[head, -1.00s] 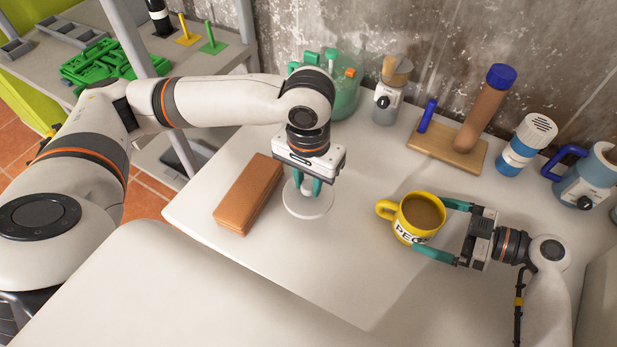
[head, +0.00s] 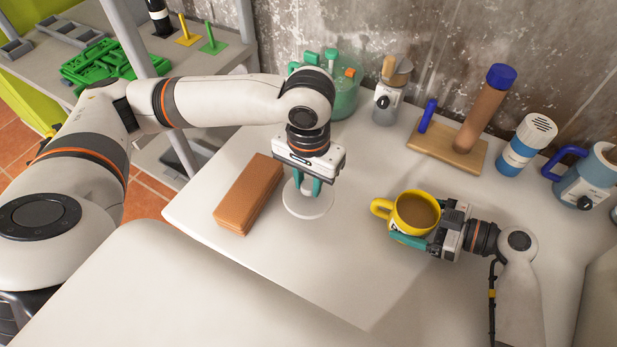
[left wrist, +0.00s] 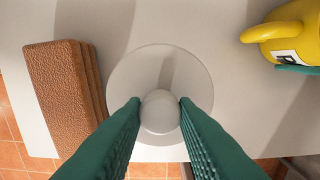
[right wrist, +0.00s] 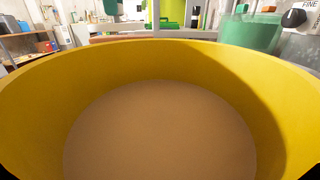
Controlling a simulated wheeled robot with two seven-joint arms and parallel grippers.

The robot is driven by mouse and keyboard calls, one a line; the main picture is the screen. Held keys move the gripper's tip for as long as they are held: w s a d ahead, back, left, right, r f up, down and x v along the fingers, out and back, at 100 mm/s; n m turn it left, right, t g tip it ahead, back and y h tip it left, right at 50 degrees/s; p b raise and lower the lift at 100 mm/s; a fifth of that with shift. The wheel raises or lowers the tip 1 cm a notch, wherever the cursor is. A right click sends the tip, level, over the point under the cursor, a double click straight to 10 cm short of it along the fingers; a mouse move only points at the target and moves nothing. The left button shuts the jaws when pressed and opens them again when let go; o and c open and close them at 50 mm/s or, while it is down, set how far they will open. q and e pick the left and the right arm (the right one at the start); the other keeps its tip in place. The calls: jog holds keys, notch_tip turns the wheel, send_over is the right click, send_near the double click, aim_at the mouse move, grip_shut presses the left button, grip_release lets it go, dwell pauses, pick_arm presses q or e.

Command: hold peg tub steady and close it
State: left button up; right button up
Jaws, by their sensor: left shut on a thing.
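The yellow peg tub (head: 415,211) stands upright and uncovered on the table, its handle to the left. Its brown inside fills the right wrist view (right wrist: 160,130). The round pale lid (head: 307,208) lies flat on the table left of the tub. My left gripper (head: 309,188) points down and is shut on the lid's round knob (left wrist: 160,112). My right gripper (head: 416,224) is around the tub from the right, with one teal finger along its front side. The far finger is mostly hidden, and I cannot tell whether the fingers touch the wall.
A brown ribbed case (head: 248,195) lies just left of the lid. A green container (head: 343,95), a glass jar (head: 387,105), a wooden stand (head: 450,148) and a blue-and-white shaker (head: 525,145) stand along the wall. The table between lid and tub is clear.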

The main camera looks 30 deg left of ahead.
jog(key=o, duration=0.7)
jog(key=shift+o, duration=0.2)
jog(key=v, duration=0.7)
jog(key=shift+d+r, duration=0.1)
jog(key=shift+d, duration=0.15)
